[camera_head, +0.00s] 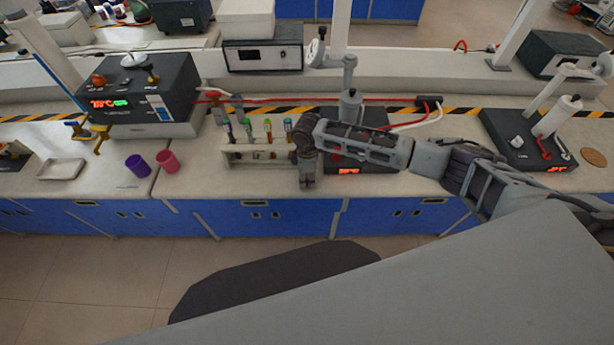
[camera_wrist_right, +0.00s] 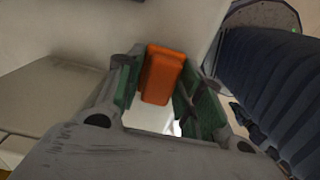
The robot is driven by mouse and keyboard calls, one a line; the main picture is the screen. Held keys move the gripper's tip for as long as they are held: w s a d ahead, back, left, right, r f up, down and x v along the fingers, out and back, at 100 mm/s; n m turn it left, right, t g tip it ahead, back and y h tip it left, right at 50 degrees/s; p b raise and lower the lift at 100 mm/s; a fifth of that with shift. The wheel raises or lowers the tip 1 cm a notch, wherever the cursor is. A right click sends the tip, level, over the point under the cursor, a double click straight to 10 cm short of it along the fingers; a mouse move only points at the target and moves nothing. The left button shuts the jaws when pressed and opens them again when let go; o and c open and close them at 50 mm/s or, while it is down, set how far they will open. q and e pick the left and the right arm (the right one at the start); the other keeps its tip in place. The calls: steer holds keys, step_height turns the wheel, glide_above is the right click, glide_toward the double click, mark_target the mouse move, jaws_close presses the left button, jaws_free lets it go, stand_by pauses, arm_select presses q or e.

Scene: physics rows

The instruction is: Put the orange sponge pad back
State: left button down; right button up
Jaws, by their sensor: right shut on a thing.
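The orange sponge pad (camera_wrist_right: 162,75) shows in the right wrist view as a small block with rounded edges. It sits between the two fingers of my right gripper (camera_wrist_right: 160,88), which is shut on it. In the head view my right gripper (camera_head: 307,180) points down at the front edge of the bench, just right of the tube rack. The pad itself cannot be made out in the head view; the gripper hides it. My left gripper is in neither view.
A white rack (camera_head: 240,156) with several coloured tubes stands close left of my right gripper. A hotplate (camera_head: 350,160) is partly behind my right arm. A purple cup (camera_head: 138,166), a pink cup (camera_head: 168,161) and a shallow white tray (camera_head: 61,169) stand further left.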

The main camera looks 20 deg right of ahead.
mark_target(307, 175)
steer(key=shift+f, duration=0.3)
steer(key=o, duration=0.9)
steer(key=shift+r, duration=0.1)
steer(key=shift+r+b, duration=0.45)
steer(key=shift+r, duration=5.6)
